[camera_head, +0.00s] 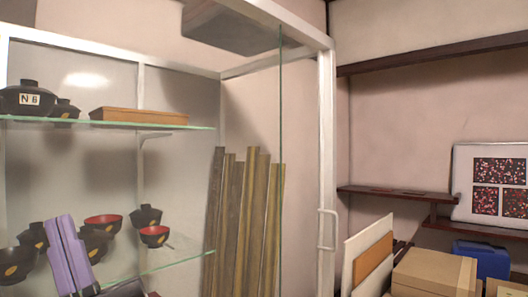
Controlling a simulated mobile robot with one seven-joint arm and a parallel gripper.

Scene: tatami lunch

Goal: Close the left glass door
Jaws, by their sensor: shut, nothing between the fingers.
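A white-framed glass panel (326,150) stands at the centre right, with a pale bar handle (327,228) on its upright. A green glass edge (281,120) runs vertically to the left of that upright. I cannot tell for sure whether this panel is the left glass door, or how far it is open. The glass cabinet (180,65) fills the left side, and its shelves show plainly. My gripper (68,240), two lavender fingers side by side, points up at the lower left in front of the bowls. It is shut and empty, apart from the handle.
Dark lidded bowls (26,99) and a wooden box (138,116) are on the upper glass shelf. Red-lined bowls (103,222) are lower down. Wooden planks (245,220) stand behind the glass. Cardboard boxes (436,272) and a blue case (482,258) are at the lower right.

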